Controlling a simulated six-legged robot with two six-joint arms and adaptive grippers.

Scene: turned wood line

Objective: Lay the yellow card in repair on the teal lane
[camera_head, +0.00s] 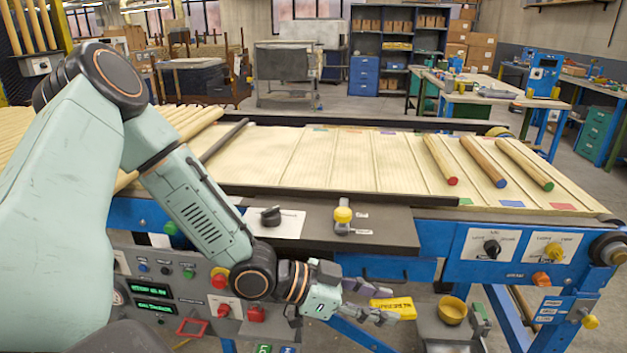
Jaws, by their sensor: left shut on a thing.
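My left gripper (368,303) reaches in from the left and hangs in front of the belt's front edge, low in the picture. It is shut on the yellow card (398,308), which sticks out to the right of the fingers with dark lettering on it. The card is below the level of the belt top and apart from it. The pale belt (330,160) is split into lanes by thin lines, with small coloured patches at their ends. A green patch (465,202) is at the front edge; I cannot tell whether it marks the teal lane. My right gripper is not in view.
Three dowels with a red end (440,160), a blue end (484,162) and a green end (525,164) lie at the belt's right. The middle lanes are bare. A dark rail (290,193) and a yellow-knobbed switch (343,215) stand along the front. A yellow cup (452,310) is below.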

